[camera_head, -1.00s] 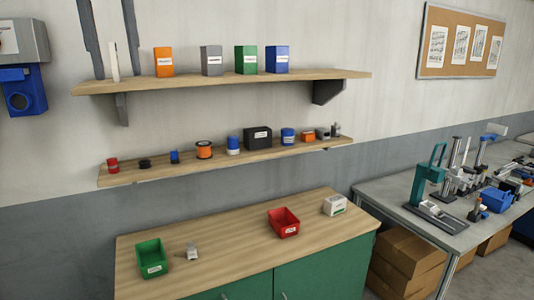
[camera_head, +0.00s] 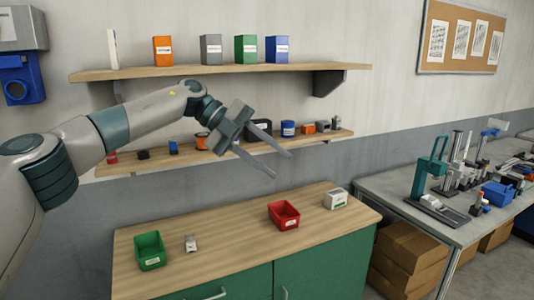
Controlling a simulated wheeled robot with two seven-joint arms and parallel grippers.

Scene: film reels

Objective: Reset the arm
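My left arm comes in from the left, and its gripper (camera_head: 283,166) is in front of the lower shelf, above the cabinet top. Its two long fingers are spread apart, pointing to the lower right, with nothing between them. The arm and gripper hide part of the lower shelf and some items on it. My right gripper is not in view.
The wooden cabinet top (camera_head: 240,230) bears a green bin (camera_head: 150,251), a small grey-white item (camera_head: 190,243), a red bin (camera_head: 284,215) and a white box (camera_head: 335,199). The lower shelf (camera_head: 220,155) holds several small items. A workbench (camera_head: 390,197) stands at the right.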

